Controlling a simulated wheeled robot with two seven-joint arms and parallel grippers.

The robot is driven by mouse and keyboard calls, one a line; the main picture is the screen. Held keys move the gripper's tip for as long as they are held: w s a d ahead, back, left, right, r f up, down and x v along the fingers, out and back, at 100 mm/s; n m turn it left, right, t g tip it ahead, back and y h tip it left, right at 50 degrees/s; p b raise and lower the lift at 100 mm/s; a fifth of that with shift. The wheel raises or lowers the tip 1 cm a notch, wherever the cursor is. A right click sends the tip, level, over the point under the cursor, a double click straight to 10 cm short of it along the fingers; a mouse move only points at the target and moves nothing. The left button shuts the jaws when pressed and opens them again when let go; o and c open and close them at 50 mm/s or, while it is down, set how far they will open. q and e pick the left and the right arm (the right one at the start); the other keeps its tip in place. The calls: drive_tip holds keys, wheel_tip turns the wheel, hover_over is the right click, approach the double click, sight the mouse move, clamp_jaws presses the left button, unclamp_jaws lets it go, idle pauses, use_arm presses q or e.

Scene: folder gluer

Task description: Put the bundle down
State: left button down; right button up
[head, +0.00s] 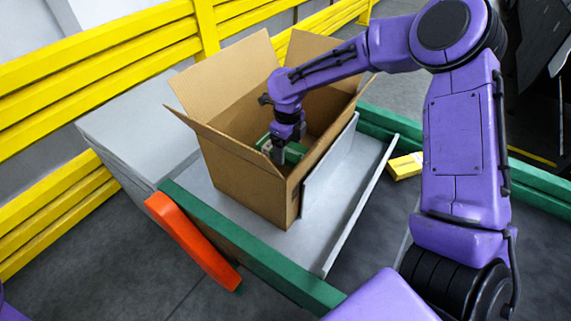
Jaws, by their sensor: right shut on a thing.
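An open cardboard box (240,182) stands on a grey tray-like surface (338,214), its flaps spread outward. My right arm reaches over the box's right side, and my right gripper (279,155) points down inside it. The right gripper is shut on a green bundle (292,153), low in the box near its front corner. The front walls partly hide the bundle, so I cannot tell whether it touches the box floor. My left gripper is not in view; only a sliver of purple shows at the lower left edge.
A green frame rail (262,262) with an orange-red bar (190,240) edges the near side. Yellow guard rails (110,64) run behind and left. A light grey block (135,125) stands left of the box. A small yellow item (405,166) lies to the right.

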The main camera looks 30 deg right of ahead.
sight(288, 169)
wheel_tip(288, 169, down, 5)
drive_tip(key=shift+s+d+f+p, duration=0.1)
drive_tip(key=shift+d+f+p, duration=0.1)
drive_tip(key=shift+p, duration=0.15)
drive_tip(key=shift+f, duration=0.15)
drive_tip(key=shift+f, duration=0.1)
drive_tip(key=o, duration=1.1)
wheel_tip(288, 169, up, 12)
drive_tip(key=shift+f+b, duration=0.1)
drive_tip(key=shift+b, duration=0.8)
drive_tip(key=shift+r, duration=0.25)
